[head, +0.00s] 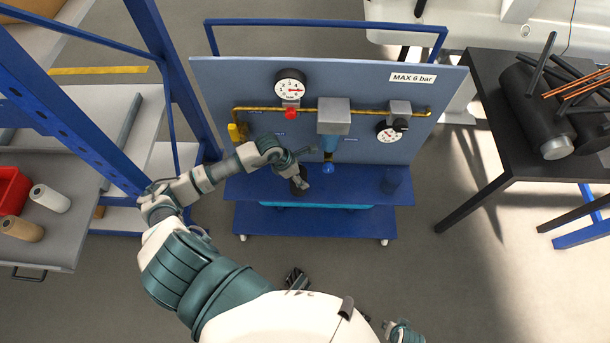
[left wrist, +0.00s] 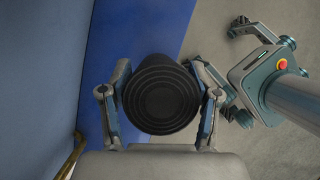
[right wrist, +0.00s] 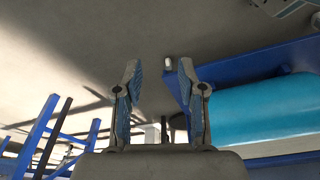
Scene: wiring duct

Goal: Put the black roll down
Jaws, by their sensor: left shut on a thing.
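The black roll (left wrist: 162,95) shows end-on, with ringed layers, between the two fingers of my left gripper (left wrist: 163,72), which is shut on it. In the head view the left gripper (head: 300,176) is over the blue shelf (head: 345,187) of the panel cart, in front of the upright board. The roll shows there as a dark shape (head: 298,187) partly covered by the gripper. I cannot tell whether it touches the shelf. My right gripper (right wrist: 158,80) is open and empty in the right wrist view, beside the cart's blue edge and a cyan cylinder (right wrist: 265,108).
The upright board (head: 220,90) carries gauges, a brass pipe and a valve. A black table (head: 480,130) with dark cylinders is at right. A grey bench (head: 60,235) with rolls is at left.

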